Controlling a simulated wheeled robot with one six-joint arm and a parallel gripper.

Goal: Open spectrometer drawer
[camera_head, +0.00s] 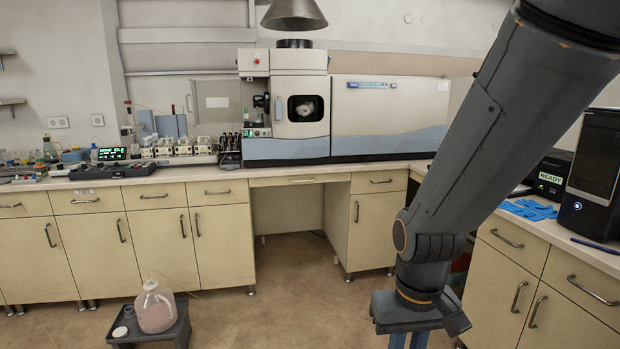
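The spectrometer (388,115) is a wide white and blue-grey instrument on the back counter, with a round dark window left of its middle. Below it, a shallow drawer front (288,180) spans the open knee space. A drawer with a dark bar handle (378,181) is to its right, above a cupboard door. These drawers look closed. I cannot tell which one the task means. My gripper (408,341) hangs at the bottom edge, right of centre, well in front of the counter. Only its upper part and two blue finger parts show; the fingertips are out of frame.
A low dark stool (178,335) with a pinkish jug (155,308) stands on the floor at lower left. A right-hand counter (560,228) holds blue gloves (528,209) and a dark device (597,170). My arm hides part of that counter. The middle floor is clear.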

